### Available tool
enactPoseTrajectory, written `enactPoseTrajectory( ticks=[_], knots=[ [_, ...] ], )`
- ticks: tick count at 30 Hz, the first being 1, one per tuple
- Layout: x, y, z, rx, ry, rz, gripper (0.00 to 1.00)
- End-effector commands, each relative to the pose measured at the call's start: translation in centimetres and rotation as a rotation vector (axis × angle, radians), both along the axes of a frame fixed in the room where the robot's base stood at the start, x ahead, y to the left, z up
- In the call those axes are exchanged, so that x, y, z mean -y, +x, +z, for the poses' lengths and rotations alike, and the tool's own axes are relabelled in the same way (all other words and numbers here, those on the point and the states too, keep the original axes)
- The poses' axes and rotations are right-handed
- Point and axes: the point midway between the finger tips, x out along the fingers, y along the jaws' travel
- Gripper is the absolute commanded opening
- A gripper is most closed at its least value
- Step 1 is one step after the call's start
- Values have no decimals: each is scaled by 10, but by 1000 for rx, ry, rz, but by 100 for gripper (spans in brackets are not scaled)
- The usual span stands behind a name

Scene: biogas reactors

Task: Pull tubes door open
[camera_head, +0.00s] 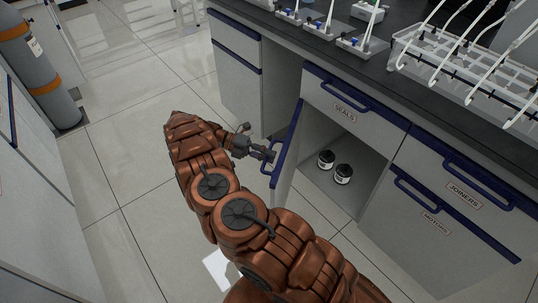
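A cabinet door (287,158) with a blue edge and blue handle (276,171) stands swung open below the drawer labelled SEALS (345,112). Its outer face is turned away, so no tubes label shows. My gripper (268,154) is at the left side of the door, right by its handle. The fingers are small and partly merge with the handle, so I cannot tell if they are closed on it. Inside the open compartment (325,195) stand two dark jars with white labels, one on the left (326,160) and one on the right (343,174).
A drawer labelled JOINERS (460,185) and a front labelled MOTORS (435,225) are to the right. Tube racks (470,75) stand on the dark countertop (400,85). A grey cylinder (38,75) stands at the far left. Tiled floor (115,150) left of my arm is clear.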

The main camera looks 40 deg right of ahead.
Motion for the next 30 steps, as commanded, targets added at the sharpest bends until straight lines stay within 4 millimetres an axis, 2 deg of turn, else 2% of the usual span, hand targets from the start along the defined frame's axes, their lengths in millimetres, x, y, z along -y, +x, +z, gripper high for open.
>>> enactPoseTrajectory(
  ticks=[1, 4, 10, 14, 16, 19, 21, 26, 27, 28, 30],
  knots=[
    [0, 0, 0, 0, 0, -1, 28],
    [0, 0, 0, -1, 1, -2, 39],
    [0, -1, -1, -1, 1, -3, 39],
    [0, 2, 0, 0, -2, 13, 26],
    [1, 11, 2, 3, -11, 54, 19],
    [-1, 34, 8, 11, -34, 161, 9],
    [7, 48, 15, 31, -20, 213, 1],
    [24, 90, 37, 81, 22, 380, 1],
    [28, 103, 42, 94, 35, 434, 4],
    [30, 113, 48, 104, 43, 476, 0],
    [33, 141, 63, 129, 67, 589, 0]
  ],
)
